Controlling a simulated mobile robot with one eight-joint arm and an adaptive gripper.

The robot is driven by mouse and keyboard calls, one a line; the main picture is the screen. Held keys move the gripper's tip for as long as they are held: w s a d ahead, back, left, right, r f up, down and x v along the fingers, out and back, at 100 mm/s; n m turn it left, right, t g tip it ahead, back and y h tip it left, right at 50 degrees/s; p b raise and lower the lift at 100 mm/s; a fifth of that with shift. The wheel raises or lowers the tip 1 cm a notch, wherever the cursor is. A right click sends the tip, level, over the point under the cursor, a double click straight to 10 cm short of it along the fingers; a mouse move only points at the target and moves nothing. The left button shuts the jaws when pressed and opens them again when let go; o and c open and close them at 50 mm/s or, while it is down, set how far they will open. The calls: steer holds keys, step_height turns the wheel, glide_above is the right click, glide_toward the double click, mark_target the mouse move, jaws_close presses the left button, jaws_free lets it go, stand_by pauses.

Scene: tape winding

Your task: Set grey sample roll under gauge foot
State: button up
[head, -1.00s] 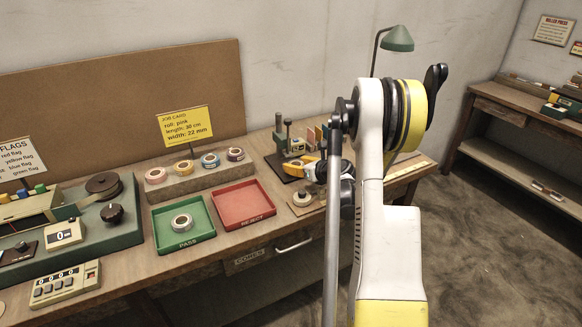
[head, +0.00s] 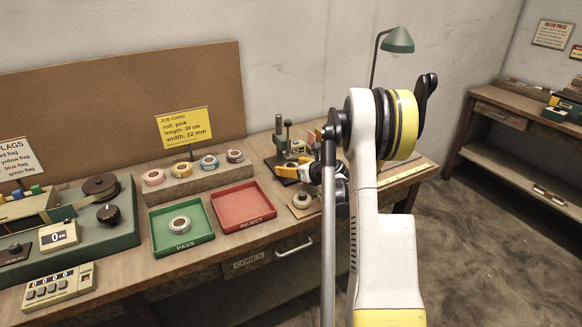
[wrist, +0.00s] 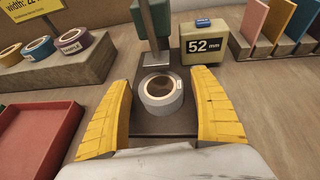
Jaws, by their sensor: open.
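The grey sample roll (wrist: 163,104) lies flat on the dark base plate of the gauge (wrist: 142,125) in the wrist view. The gauge foot (wrist: 155,58), a metal block below a green head, is just behind the roll in this picture; I cannot tell whether it overlaps or touches the roll. My gripper (wrist: 160,80) is open, with one yellow finger on each side of the roll and visible gaps to both. In the head view the gauge (head: 282,140) is partly hidden by my gripper (head: 302,163), and the roll there is hidden.
The gauge display (wrist: 204,46) reads 52 mm. Coloured cards (wrist: 285,25) stand at its right. A rack of rolls (wrist: 60,65) and the red reject tray (wrist: 30,150) are at its left. The green pass tray (head: 160,244) holds a grey-white roll.

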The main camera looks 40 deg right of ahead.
steer(key=shift+r, duration=0.25)
steer(key=p+v, duration=0.4)
steer(key=v, duration=0.8)
steer(key=shift+p, duration=0.3)
steer(key=w+a+r+m+t+h, duration=0.1)
steer(key=a+r+m+h, duration=0.15)
steer(key=r+m, duration=0.45)
steer(key=w+a+r+m+t+h, duration=0.1)
steer(key=w+a+r+m+t, duration=0.2)
steer(key=r, duration=0.7)
steer(key=a+r+m+h, duration=0.2)
steer(key=a+r+m, duration=0.35)
steer(key=r, duration=0.35)
steer(key=s+a+f+m+g+y, duration=0.2)
steer(key=s+a+f+m+g, duration=0.1)
steer(key=s+a+m, duration=0.3)
steer(key=s+a+f+m+g+y, duration=0.2)
steer(key=s+a+f+m+g, duration=0.2)
steer(key=s+a, duration=0.5)
steer(key=s+a+f+m+g+y, duration=0.3)
steer(key=s+a+f+m, duration=0.4)
steer(key=a, duration=0.6)
steer(key=shift+s+a+m, duration=0.35)
steer(key=shift+s+m, duration=0.45)
steer(key=shift+m, duration=0.35)
steer(key=shift+c, duration=0.2)
